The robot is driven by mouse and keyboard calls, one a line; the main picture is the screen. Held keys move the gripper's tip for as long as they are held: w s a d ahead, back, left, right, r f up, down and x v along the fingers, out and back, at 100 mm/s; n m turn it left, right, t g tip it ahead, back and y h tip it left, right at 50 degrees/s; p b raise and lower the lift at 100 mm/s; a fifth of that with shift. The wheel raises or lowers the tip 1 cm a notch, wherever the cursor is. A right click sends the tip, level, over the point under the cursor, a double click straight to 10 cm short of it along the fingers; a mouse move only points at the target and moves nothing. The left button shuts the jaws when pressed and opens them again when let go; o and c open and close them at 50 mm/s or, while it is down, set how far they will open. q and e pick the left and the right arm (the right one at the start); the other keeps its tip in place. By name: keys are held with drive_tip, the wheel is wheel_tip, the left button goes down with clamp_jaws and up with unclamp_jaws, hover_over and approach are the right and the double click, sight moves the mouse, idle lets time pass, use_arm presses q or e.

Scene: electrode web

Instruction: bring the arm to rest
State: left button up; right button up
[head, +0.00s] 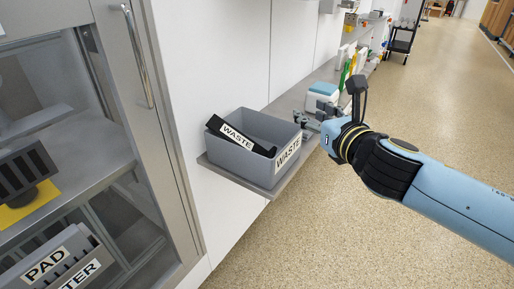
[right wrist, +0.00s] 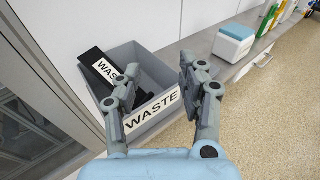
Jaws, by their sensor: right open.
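My right arm (head: 445,198) reaches in from the right in the head view. Its gripper (head: 306,122) is beside the right end of the grey waste bin (head: 228,157). In the right wrist view the right gripper (right wrist: 157,92) is open, its two fingers apart with nothing between them. The bin (right wrist: 165,121) shows behind and between the fingers. A black piece with a WASTE label (head: 238,139) leans tilted inside the bin; it also shows in the right wrist view (right wrist: 108,70). My left gripper is not in view.
The bin stands on a narrow grey shelf (head: 277,188) along the white wall. A blue and white box (head: 321,97) and several upright coloured items (head: 352,62) stand farther along. A glass-fronted cabinet (head: 142,120) is at left. The speckled floor (head: 430,110) at right is clear.

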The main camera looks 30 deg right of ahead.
idle(0.3)
drive_tip(key=s+f+m+g, duration=0.3)
drive_tip(key=s+f, duration=0.1)
drive_tip(key=f, duration=0.6)
drive_tip(key=s+f+m+g, duration=0.2)
drive_tip(key=s+f+m, duration=0.15)
drive_tip(key=f, duration=0.75)
drive_tip(key=s+f+m+g, duration=0.3)
drive_tip(key=s+f+m, duration=0.1)
drive_tip(key=f, duration=0.6)
drive_tip(key=s+a+f+m+g+y, duration=0.1)
drive_tip(key=s+a+f+m+g, duration=0.1)
drive_tip(key=s+f+m, duration=0.4)
drive_tip(key=s+a+f+m+g+y, duration=0.1)
drive_tip(key=s+f+m, duration=0.5)
drive_tip(key=s, duration=0.8)
drive_tip(key=s+a+f+m+g+y, duration=0.1)
drive_tip(key=s+a+f+m+g, duration=0.2)
drive_tip(key=s+m, duration=0.7)
wheel_tip(320, 180, down, 4)
drive_tip(key=shift+a+r+g, duration=0.1)
drive_tip(key=shift+a+g, duration=0.3)
drive_tip(key=shift+a, duration=0.6)
drive_tip(key=shift+s+a, duration=0.1)
